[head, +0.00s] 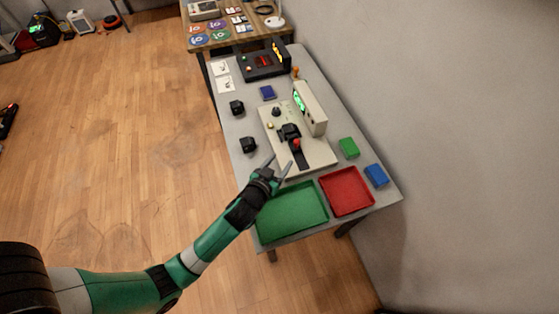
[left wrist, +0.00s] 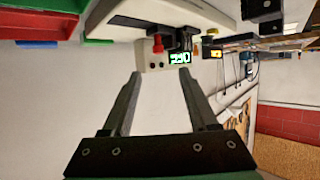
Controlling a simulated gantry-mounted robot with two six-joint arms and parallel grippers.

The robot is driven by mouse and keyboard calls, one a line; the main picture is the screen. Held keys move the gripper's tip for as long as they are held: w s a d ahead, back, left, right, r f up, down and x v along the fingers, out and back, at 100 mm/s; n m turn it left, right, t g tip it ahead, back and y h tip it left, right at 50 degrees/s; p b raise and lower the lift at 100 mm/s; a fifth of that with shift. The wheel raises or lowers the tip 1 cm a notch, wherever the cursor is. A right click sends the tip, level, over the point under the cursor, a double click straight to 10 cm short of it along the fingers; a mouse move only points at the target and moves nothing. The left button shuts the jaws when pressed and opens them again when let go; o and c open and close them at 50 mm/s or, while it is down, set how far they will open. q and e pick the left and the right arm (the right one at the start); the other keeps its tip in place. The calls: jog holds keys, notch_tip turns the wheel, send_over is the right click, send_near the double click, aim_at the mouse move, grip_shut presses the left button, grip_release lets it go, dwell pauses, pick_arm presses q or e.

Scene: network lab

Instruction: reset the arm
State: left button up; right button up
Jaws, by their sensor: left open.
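My left arm reaches in from the left in the head view, and its gripper (head: 279,168) is over the near left part of the table, between the green tray and the beige device. In the left wrist view the two fingers of the left gripper (left wrist: 158,85) stand apart with nothing between them. The beige device (head: 318,154) has a black fixture, a red knob (head: 296,144) and an upright box with a green display (head: 312,107). The display also shows in the left wrist view (left wrist: 180,58), beyond the fingertips. My right gripper is not in view.
A green tray (head: 292,212) and a red tray (head: 346,191) lie at the table's near end. A green block (head: 348,148) and a blue block (head: 376,175) are at the right edge. Two black blocks (head: 237,107) (head: 248,145) stand left. A wall runs along the right.

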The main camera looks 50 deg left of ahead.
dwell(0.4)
pick_arm(q)
jog(key=w+d+r+t, duration=0.15)
jog(key=w+r, duration=0.25)
jog(key=r, duration=0.4)
jog(key=w+d+r+t, duration=0.1)
jog(key=w+r+t, duration=0.25)
jog(key=r, duration=0.45)
jog(key=w+d+r+t, duration=0.1)
jog(key=d+r+t, duration=0.1)
jog(key=r, duration=0.9)
jog(key=w+d+r+t, duration=0.1)
jog(key=d+r+t, duration=0.1)
jog(key=r, duration=0.9)
jog(key=s+d+r+m+t+h, duration=0.35)
jog(key=s+r, duration=0.35)
jog(key=r, duration=0.4)
jog(key=s+d+r+m+t+h, duration=0.4)
jog(key=s+r, duration=0.4)
jog(key=r, duration=0.4)
notch_tip(320, 180, up, 32)
jog(key=n+g+p, duration=0.1)
jog(key=p, duration=3.1)
jog(key=shift+w+p, duration=0.35)
jog(key=shift+p, duration=0.05)
